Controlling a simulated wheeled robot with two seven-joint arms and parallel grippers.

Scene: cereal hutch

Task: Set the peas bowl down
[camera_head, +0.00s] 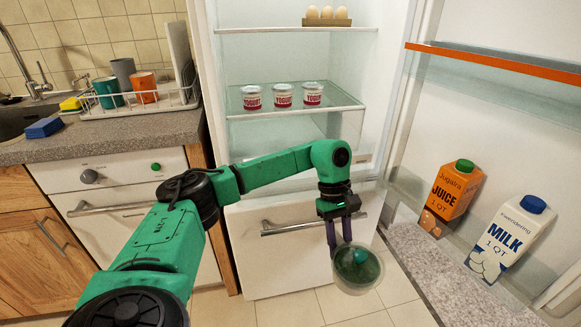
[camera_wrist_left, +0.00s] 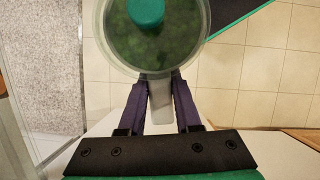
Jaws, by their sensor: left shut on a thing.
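The peas bowl (camera_head: 358,272) is a clear round container with green contents and a green knob on top. My left gripper (camera_head: 340,248) is shut on its near side and holds it in the air in front of the fridge drawer, above the tiled floor. In the left wrist view the bowl (camera_wrist_left: 155,40) is at the top, cut off by the frame edge. The two purple fingers of my left gripper (camera_wrist_left: 160,90) close on a pale tab at its rim. My right gripper is in neither view.
The open fridge has a glass shelf (camera_head: 350,103) with yogurt cups (camera_head: 283,95) and a higher shelf with eggs (camera_head: 327,15). A juice carton (camera_head: 452,190) and milk carton (camera_head: 510,238) stand at right. A speckled counter (camera_head: 110,135) with a dish rack is at left.

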